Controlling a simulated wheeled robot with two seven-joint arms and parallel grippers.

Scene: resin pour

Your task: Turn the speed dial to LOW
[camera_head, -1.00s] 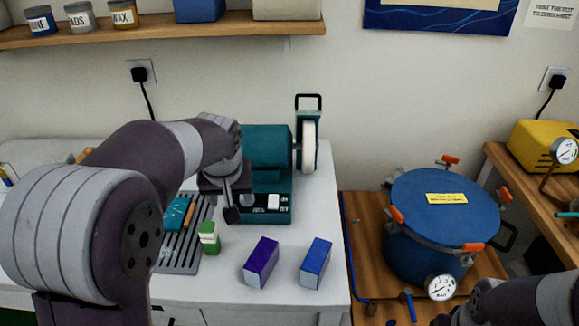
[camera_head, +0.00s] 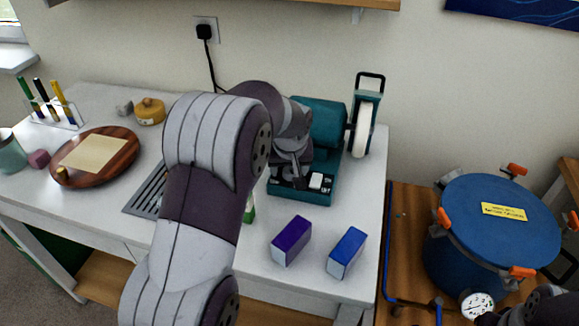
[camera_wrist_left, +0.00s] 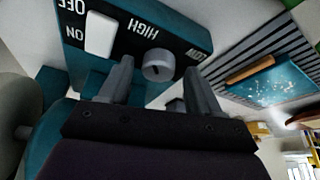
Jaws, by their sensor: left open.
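The teal machine (camera_head: 322,125) with a white wheel stands at the back of the white table. Its black front panel has a white rocker switch (camera_head: 316,181), also in the left wrist view (camera_wrist_left: 100,34), marked OFF and ON. The grey round speed dial (camera_wrist_left: 158,67) sits between the words HIGH and LOW; its setting is unclear. My left gripper (camera_head: 290,176) is over the panel's left part and hides the dial in the head view. In the wrist view, its open fingers (camera_wrist_left: 159,88) are on either side of the dial, with gaps. My right arm enters at the lower right; its gripper is unclear.
A purple box (camera_head: 291,241) and a blue box (camera_head: 346,252) stand in front of the machine. A slotted grey rack (camera_head: 146,193) lies left, partly behind my arm. A wooden board (camera_head: 128,166) is farther left. A blue pressure pot (camera_head: 490,238) stands right.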

